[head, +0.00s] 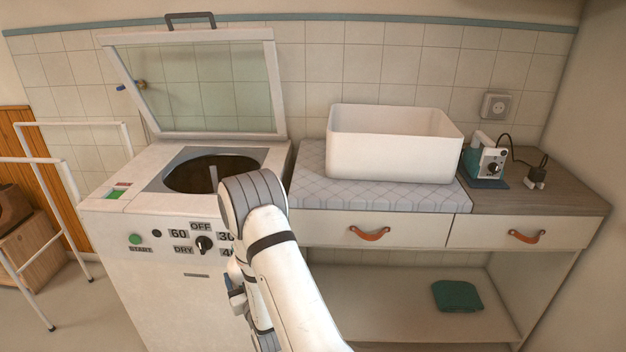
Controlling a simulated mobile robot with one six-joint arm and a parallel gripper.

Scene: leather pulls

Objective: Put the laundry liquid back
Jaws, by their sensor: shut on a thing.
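I cannot make out the laundry liquid in this view. My white arm rises from the bottom edge to a grey-capped joint in front of the washing machine (150,290), then folds back down. My gripper's fingers do not show; they are hidden behind my own arm or below the frame, so what they hold cannot be seen. The counter has two drawers with leather pulls, a left drawer (425,232) and a right drawer (490,232), and both look closed.
The machine's glass lid (205,85) stands open. A large white bin (390,155) sits on a quilted pad (310,180). Right of it is a small device (485,158) with a cord. A green folded cloth (457,296) lies on the lower shelf (380,300), otherwise largely clear. A white rack (75,190) stands left.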

